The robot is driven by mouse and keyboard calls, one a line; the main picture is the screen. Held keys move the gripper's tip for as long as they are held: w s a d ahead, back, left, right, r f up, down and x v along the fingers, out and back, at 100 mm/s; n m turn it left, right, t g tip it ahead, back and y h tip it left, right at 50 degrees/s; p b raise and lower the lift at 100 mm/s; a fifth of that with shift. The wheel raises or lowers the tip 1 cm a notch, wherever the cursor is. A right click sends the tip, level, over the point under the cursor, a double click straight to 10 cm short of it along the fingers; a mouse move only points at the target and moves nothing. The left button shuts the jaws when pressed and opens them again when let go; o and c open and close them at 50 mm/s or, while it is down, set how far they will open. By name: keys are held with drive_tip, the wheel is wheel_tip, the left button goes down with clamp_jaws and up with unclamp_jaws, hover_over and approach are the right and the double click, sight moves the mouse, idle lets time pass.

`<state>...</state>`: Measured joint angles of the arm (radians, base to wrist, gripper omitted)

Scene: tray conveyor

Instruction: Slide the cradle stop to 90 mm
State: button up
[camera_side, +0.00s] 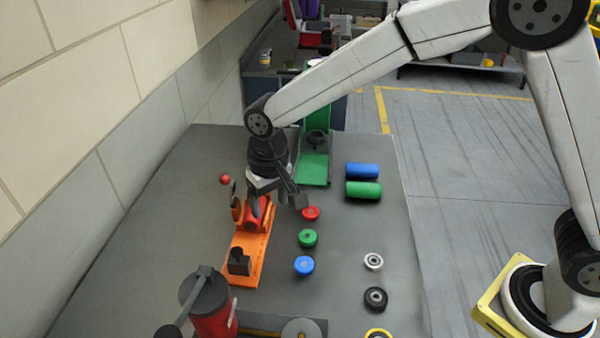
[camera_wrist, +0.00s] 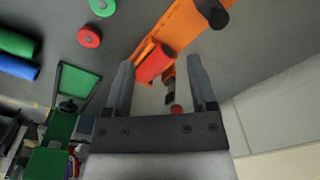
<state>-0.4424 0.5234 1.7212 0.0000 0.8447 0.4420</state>
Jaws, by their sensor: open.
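The orange cradle (camera_side: 250,255) lies on the grey table below my gripper. A black block, seemingly the cradle stop (camera_side: 239,262), stands near the cradle's front end; a dark block in the wrist view (camera_wrist: 213,13) appears to be the same one. My gripper (camera_side: 268,205) is open above the far end of the cradle. No scale marks are readable.
A green stand (camera_side: 315,168) is behind the cradle. Red (camera_side: 311,213), green (camera_side: 308,238) and blue (camera_side: 304,265) caps lie to its right, with blue and green cylinders (camera_side: 363,189) farther right. A red machine (camera_side: 212,305) stands in front.

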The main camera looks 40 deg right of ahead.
hover_over(236, 250)
drive_tip(key=shift+f+g, duration=0.2)
drive_tip(key=shift+g, duration=0.1)
drive_tip(key=shift+f, duration=0.1)
drive_tip(key=shift+f, duration=3.85)
drive_tip(key=shift+c, duration=0.2)
clamp_jaws()
drive_tip(key=shift+r, duration=0.1)
